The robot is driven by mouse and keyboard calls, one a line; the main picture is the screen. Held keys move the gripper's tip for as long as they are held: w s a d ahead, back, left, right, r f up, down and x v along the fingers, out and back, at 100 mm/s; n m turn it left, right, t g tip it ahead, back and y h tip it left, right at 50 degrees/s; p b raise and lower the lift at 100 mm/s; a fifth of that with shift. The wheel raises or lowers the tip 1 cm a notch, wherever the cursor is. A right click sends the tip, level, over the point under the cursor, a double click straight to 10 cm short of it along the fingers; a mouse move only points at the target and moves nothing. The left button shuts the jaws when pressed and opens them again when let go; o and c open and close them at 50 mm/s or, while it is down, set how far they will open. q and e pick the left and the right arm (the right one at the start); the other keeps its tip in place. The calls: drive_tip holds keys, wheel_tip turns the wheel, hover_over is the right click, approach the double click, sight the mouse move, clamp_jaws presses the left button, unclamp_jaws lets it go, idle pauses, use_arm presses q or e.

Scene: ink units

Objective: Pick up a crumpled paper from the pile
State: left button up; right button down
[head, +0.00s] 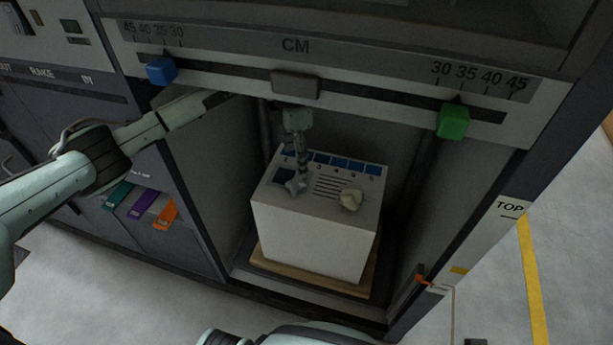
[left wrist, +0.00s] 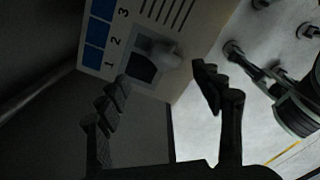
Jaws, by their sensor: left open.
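A white paper pile (head: 305,238) stands in the open bay, its top printed with blue squares, numbers and lines. A pale crumpled paper (head: 350,200) lies on the right of its top. A greyer lump (head: 296,187) lies near the dark square at the left; in the left wrist view a grey lump (left wrist: 168,56) shows beside that square. My left gripper (head: 301,165) reaches down over the left of the top. In the left wrist view the left gripper (left wrist: 163,88) is open, fingers apart with nothing between them, pointing towards the lump. My right gripper is out of view.
The pile stands on a wooden board (head: 262,259) between the bay's side walls. A scale rail with blue (head: 161,70), grey (head: 296,84) and green (head: 453,121) sliders crosses above, in front of my left arm.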

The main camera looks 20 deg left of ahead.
sight(295, 180)
use_arm(q)
drive_tip(key=f, duration=0.5)
drive_tip(key=s+f, duration=0.1)
drive_tip(key=f, duration=0.1)
drive_tip(key=shift+d+f+p, duration=0.1)
drive_tip(key=shift+f+p, duration=0.05)
drive_tip(key=shift+p, duration=0.25)
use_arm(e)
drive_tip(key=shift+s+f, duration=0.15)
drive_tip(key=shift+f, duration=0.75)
use_arm(q)
drive_tip(key=shift+c, duration=0.4)
drive_tip(key=c, duration=0.7)
